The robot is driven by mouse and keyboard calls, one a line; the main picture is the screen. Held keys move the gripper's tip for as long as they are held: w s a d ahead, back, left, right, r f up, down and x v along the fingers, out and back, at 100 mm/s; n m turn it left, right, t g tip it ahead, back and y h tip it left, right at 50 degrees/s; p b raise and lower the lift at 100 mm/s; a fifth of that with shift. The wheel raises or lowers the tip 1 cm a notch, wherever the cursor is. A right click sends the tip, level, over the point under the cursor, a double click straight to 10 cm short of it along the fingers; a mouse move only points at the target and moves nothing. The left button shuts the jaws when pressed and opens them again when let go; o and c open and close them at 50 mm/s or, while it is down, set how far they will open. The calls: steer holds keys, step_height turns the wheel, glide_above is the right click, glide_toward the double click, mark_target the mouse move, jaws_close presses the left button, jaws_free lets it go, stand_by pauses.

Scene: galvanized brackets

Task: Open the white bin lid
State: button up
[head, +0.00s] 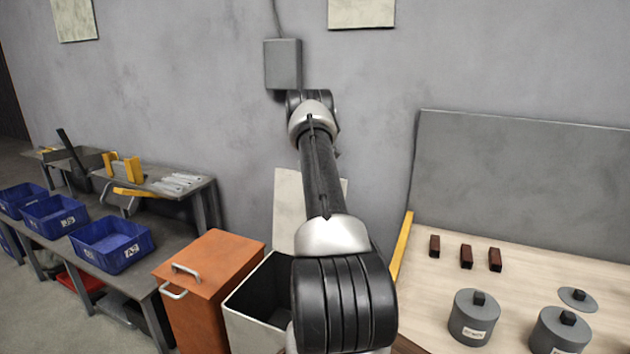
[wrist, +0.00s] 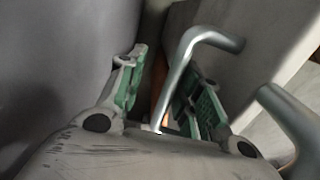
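The white bin (head: 250,325) stands in the lower middle of the head view, its top open and its dark inside showing. Its white lid (head: 288,205) is raised, standing up near the wall behind the bin, partly covered by my arm. In the wrist view a pale panel, apparently the lid (wrist: 262,22), fills the upper right, with a bent metal handle (wrist: 178,75) in front of it. My gripper (wrist: 165,90) has its green-padded fingers apart, with part of the handle between them; a gap shows beside the left finger. The gripper is hidden in the head view.
An orange bin (head: 215,265) with a closed lid stands directly left of the white bin. Blue crates (head: 112,247) sit on a bench farther left. A wooden table (head: 540,275) with grey canisters and dark red blocks is at right. A grey box (head: 283,64) hangs on the wall.

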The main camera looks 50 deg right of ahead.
step_height(320, 180, up, 8)
steer(key=shift+w+d, duration=0.15)
steer(key=shift+d, duration=0.05)
stand_by(0.4)
stand_by(0.5)
